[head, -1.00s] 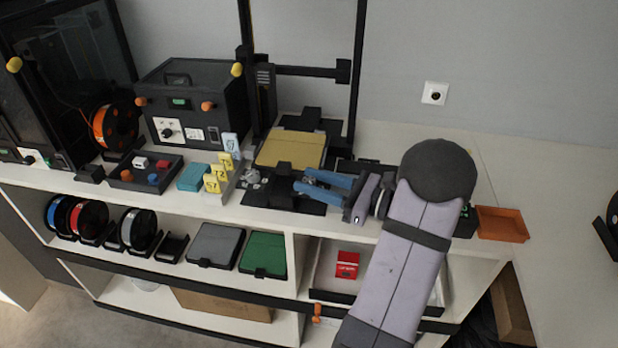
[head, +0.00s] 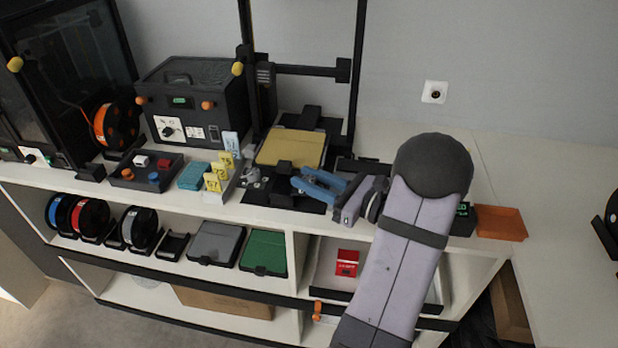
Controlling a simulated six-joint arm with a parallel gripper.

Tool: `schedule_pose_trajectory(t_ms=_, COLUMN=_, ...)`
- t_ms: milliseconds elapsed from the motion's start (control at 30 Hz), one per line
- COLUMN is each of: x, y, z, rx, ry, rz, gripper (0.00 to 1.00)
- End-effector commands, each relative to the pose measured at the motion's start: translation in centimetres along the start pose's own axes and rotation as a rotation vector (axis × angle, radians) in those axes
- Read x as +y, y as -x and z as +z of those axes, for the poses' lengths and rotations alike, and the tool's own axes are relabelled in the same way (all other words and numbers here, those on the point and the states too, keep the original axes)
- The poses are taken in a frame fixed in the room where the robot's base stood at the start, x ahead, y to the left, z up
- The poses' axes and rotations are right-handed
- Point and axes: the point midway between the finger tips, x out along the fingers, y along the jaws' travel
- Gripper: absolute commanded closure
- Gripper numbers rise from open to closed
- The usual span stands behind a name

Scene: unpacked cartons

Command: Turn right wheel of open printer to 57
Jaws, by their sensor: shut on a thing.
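The open printer has a tall black frame (head: 310,71) and a gold bed (head: 291,148) over a black base. My gripper (head: 298,177), with blue fingers, reaches in from the right at the bed's front. It is shut on the right wheel, which the fingers hide from view. A grey wheel (head: 253,178) shows at the base's front left. A small black box with a green display (head: 463,210) is partly behind my arm; its digits are too small to read surely.
Yellow number cards (head: 218,172) stand left of the printer, near a teal block (head: 193,176) and a black tray (head: 147,172). An orange tray (head: 500,223) lies right of my arm. The counter's far right is mostly clear.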

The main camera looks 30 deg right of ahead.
Motion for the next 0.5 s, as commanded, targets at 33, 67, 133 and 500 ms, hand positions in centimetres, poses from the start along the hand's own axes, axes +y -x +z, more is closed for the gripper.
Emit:
schedule_pose_trajectory(t_ms=33, x=0.03, y=0.0, z=0.13, rx=0.0, ry=0.0, rz=-0.011, gripper=0.96)
schedule_pose_trajectory(t_ms=67, x=0.02, y=0.0, z=0.12, rx=0.0, ry=0.0, rz=-0.016, gripper=0.96)
schedule_pose_trajectory(t_ms=133, x=-0.01, y=0.01, z=0.09, rx=0.0, ry=0.001, rz=-0.02, gripper=0.96)
schedule_pose_trajectory(t_ms=500, x=-0.04, y=0.02, z=0.07, rx=0.0, ry=0.001, rz=-0.019, gripper=0.66)
